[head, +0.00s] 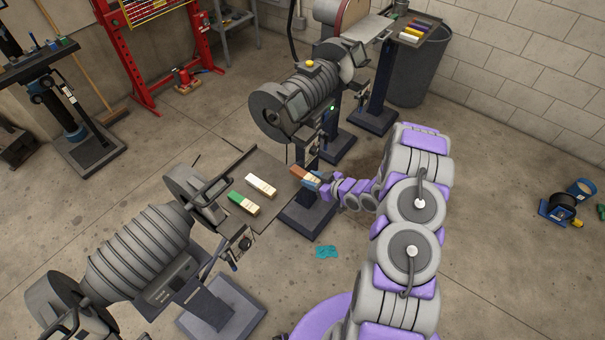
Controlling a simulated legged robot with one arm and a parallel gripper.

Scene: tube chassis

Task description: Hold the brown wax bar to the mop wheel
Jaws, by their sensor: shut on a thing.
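My gripper (313,180) is shut on the brown wax bar (301,172), at the right edge of a dark tray (262,164). The bar has a pale wrapped end. I cannot tell whether the bar still touches the tray. A grey bench machine (308,92) stands behind the tray, with a round guarded wheel housing (268,112) at its near end. A larger ribbed machine (140,250) stands at the lower left, with a round housing (186,186) beside the tray. I cannot tell which wheel is the mop wheel. The bar is apart from both housings.
A green bar (242,203) and a white bar (261,185) lie on the tray. A teal cloth (326,252) lies on the floor. A grey bin (418,72) and a tray of coloured bars (415,30) are at the back. The floor at right is mostly clear.

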